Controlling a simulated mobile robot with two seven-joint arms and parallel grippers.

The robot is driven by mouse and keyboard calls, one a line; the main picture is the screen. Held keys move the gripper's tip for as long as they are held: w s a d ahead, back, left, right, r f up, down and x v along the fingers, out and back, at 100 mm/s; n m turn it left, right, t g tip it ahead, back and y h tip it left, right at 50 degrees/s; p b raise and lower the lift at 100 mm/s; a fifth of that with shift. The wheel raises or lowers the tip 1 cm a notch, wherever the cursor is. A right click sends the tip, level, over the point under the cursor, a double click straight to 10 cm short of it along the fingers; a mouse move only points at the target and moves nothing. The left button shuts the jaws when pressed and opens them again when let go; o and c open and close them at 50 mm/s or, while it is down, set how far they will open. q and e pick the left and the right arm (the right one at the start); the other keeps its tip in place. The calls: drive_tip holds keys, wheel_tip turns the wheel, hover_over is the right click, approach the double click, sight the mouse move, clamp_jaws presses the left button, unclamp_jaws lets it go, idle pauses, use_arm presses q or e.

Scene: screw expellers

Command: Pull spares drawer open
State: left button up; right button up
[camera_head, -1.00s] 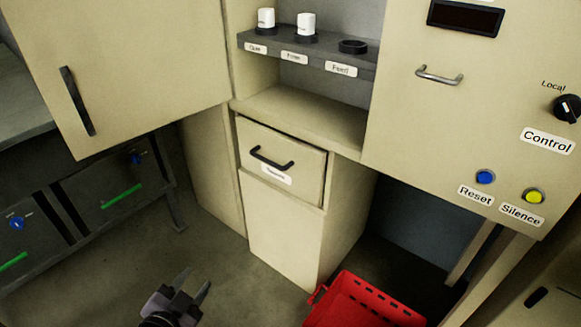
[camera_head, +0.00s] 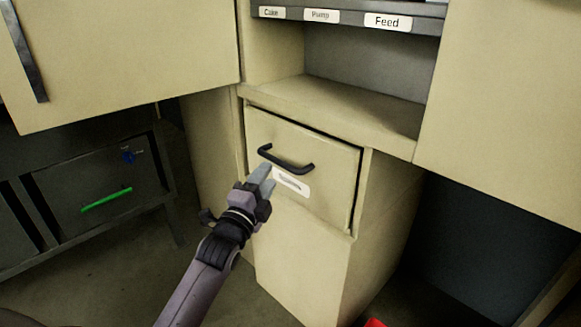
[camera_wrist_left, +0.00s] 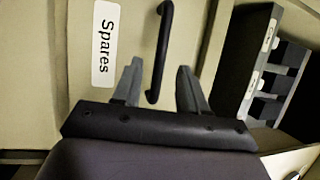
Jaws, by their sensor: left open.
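The spares drawer (camera_head: 330,180) is a beige front in a low cabinet. It has a black bar handle (camera_head: 286,160) and a white label below it. In the left wrist view the label (camera_wrist_left: 105,43) reads "Spares". My left gripper (camera_head: 264,178) is open and empty, just in front of the drawer, below and left of the handle in the head view. In the left wrist view the handle (camera_wrist_left: 160,55) runs between the directions of the two fingers, its lower end near the gap between the fingertips (camera_wrist_left: 158,80). Contact cannot be told. My right gripper is not in view.
A beige worktop ledge (camera_head: 340,108) lies above the drawer, under a shelf marked Cake, Pump and Feed (camera_head: 345,22). A beige door with a long handle (camera_head: 25,50) is at the left. A dark unit with a green-handled drawer (camera_head: 105,200) stands low left.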

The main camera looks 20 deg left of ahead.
sight(277, 158)
use_arm(q)
drive_tip(key=shift+w+a+r+b, duration=0.1)
drive_tip(key=shift+w+r+b, duration=0.2)
drive_tip(key=shift+w, duration=0.8)
drive_tip(key=shift+w+a+r+b, duration=0.15)
drive_tip(key=shift+w+b, duration=0.25)
drive_tip(key=shift+w, duration=0.75)
drive_tip(key=shift+w+r+b, duration=0.2)
drive_tip(key=shift+w+b, duration=0.15)
drive_tip(key=shift+w, duration=0.75)
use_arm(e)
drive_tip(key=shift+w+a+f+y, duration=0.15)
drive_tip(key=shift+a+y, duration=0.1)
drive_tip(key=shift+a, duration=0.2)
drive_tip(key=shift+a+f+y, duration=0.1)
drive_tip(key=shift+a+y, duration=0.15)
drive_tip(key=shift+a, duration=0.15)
use_arm(q)
clamp_jaws()
